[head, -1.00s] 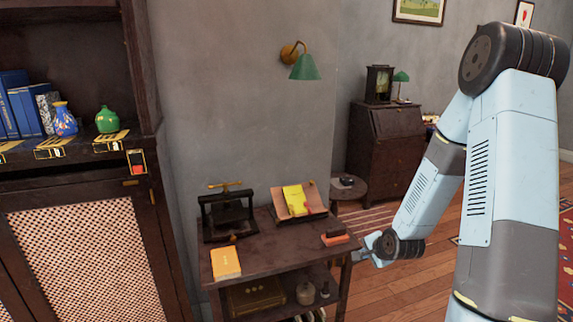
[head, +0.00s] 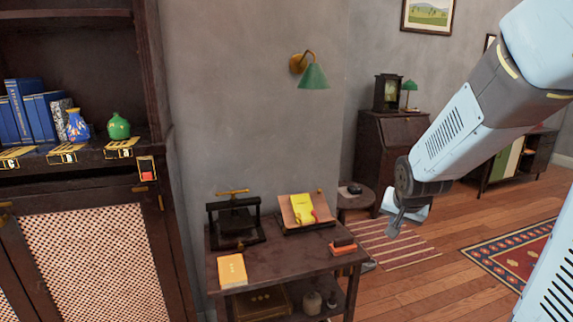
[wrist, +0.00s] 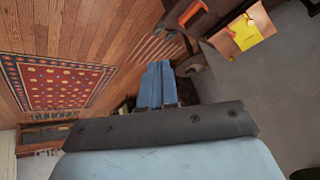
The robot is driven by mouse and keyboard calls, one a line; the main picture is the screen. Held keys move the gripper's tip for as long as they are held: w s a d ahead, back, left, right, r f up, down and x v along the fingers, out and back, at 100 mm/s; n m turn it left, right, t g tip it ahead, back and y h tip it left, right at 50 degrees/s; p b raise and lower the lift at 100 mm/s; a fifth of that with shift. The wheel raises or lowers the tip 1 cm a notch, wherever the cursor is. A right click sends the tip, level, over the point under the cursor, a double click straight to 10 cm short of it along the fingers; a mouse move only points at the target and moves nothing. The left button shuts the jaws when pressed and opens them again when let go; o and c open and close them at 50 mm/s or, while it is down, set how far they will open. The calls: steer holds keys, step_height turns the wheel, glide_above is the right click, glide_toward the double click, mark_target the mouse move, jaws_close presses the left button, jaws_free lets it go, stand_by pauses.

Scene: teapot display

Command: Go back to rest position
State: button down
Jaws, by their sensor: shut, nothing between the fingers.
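My gripper (head: 393,226) hangs at the end of my pale blue arm in the head view, to the right of the small dark table (head: 290,262) and in front of the striped rug. It points downward and holds nothing. In the wrist view my gripper's blue fingers (wrist: 157,66) are together, with no object between them. The table is apart from the gripper. On it are a yellow book (head: 232,270), a black press (head: 235,220) and a book stand with a yellow booklet (head: 302,207).
A dark cabinet (head: 95,250) with a lattice door stands at the left, with blue books, a blue vase and a green vase (head: 118,127) on its shelf. A small round side table (head: 352,201) is behind the gripper. Open wooden floor and a red rug (head: 520,250) lie at the right.

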steer(key=s+a+r+n, duration=0.1)
steer(key=s+r+n, duration=0.1)
steer(key=s+r, duration=0.4)
steer(key=s+a+r+n+g+y, duration=0.1)
steer(key=s+r, duration=0.5)
steer(key=s, duration=0.7)
steer(key=shift+a+n, duration=0.8)
steer(key=shift+n, duration=0.4)
